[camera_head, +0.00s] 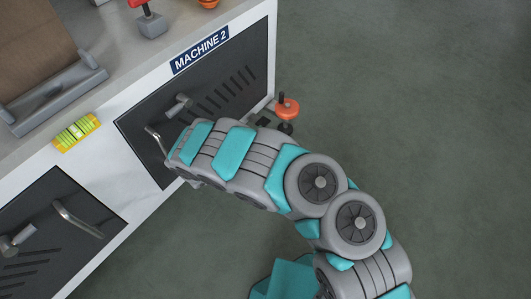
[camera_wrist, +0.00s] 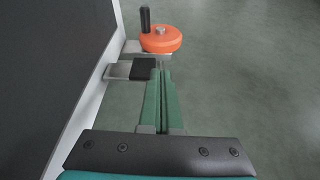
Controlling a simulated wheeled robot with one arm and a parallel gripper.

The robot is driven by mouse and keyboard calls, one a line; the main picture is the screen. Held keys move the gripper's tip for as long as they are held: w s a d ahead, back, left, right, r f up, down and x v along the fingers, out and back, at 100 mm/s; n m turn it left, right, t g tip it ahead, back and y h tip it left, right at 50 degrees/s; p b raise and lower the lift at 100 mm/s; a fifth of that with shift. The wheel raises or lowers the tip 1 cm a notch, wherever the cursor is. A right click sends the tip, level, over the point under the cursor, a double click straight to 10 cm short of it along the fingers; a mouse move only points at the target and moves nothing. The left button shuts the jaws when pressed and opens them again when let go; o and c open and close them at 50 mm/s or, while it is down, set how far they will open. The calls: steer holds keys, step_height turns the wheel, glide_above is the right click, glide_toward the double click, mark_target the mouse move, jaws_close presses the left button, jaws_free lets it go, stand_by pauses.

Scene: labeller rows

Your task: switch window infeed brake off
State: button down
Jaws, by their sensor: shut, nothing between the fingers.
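My gripper (camera_wrist: 160,68) is shut and empty in the wrist view, its two green fingers side by side. Their tips are close beside a black block (camera_wrist: 143,69) on a grey bracket (camera_wrist: 122,71) at the machine's side; I cannot tell if they touch. An orange handwheel with a black knob (camera_wrist: 161,40) is just beyond. In the head view the orange wheel (camera_head: 287,107) stands right of the MACHINE 2 cabinet (camera_head: 215,82), with a dark block (camera_head: 262,122) near it. My arm hides the gripper there. No label naming a window infeed brake is readable.
Two dark vented doors with metal handles (camera_head: 78,219) are on the cabinet front. A yellow-green level-like piece (camera_head: 76,132) is on the white edge. A red-topped grey box (camera_head: 151,25) stands on top. Grey floor (camera_head: 420,100) to the right is clear.

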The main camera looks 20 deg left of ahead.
steer(key=s+d, duration=0.5)
steer(key=s, duration=0.4)
steer(key=shift+d+f+p, duration=0.25)
steer(key=shift+p, duration=0.1)
steer(key=shift+s, duration=0.1)
